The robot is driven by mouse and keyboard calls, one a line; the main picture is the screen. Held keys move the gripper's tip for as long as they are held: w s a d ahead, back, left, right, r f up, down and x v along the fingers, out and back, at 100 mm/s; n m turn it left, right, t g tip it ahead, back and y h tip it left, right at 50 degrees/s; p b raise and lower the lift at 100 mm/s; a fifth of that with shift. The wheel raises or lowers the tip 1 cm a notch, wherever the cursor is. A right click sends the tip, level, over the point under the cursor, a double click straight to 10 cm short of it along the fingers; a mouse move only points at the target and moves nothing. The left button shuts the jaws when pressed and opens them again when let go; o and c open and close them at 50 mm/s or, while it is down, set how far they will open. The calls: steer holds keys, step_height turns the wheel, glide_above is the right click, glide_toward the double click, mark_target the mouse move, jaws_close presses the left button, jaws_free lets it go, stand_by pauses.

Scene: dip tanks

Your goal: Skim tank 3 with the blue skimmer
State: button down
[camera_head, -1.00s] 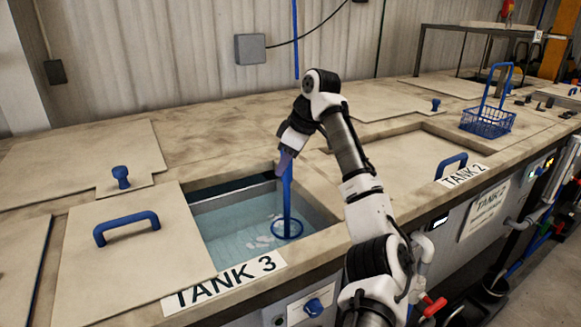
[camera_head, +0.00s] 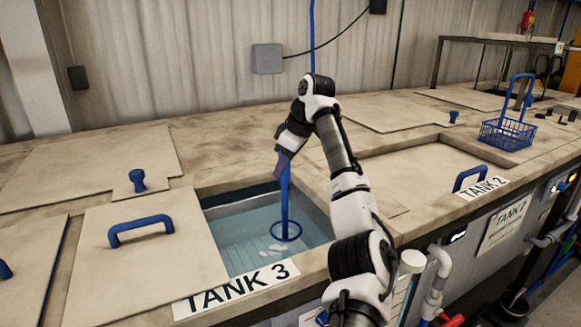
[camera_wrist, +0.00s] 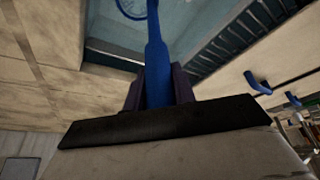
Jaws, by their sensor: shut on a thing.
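Tank 3 (camera_head: 233,213) is open, with its lid (camera_head: 140,262) slid to the left and clear bluish liquid inside. My gripper (camera_head: 284,160) is above the tank opening, shut on the handle of the blue skimmer (camera_head: 284,205). The skimmer hangs down with its round hoop low in the tank, at or near the liquid surface. Pale flakes (camera_head: 277,250) show at and just below the hoop. In the wrist view the blue handle (camera_wrist: 157,70) runs up between the dark fingers (camera_wrist: 160,88), and part of the hoop (camera_wrist: 132,8) shows at the top edge.
Tank 2's closed lid (camera_head: 410,165) with a blue handle lies to the right. A blue wire basket (camera_head: 507,132) stands beyond it on the deck. A blue knob (camera_head: 137,180) sits behind tank 3's lid. The tank's rim surrounds the skimmer.

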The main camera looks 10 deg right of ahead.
steer(key=shift+s+a, duration=1.2)
steer(key=shift+a, duration=2.5)
steer(key=shift+s+a, duration=1.2)
steer(key=shift+a, duration=2.5)
steer(key=shift+s+d+p, duration=0.85)
steer(key=shift+s+d, duration=1.5)
steer(key=shift+s, duration=0.1)
steer(key=shift+w+d, duration=1.85)
steer(key=shift+d, duration=3.9)
steer(key=s+a, duration=1)
steer(key=a, duration=0.2)
steer(key=shift+s+a, duration=0.2)
steer(key=shift+s, duration=0.2)
steer(key=shift+r, duration=0.15)
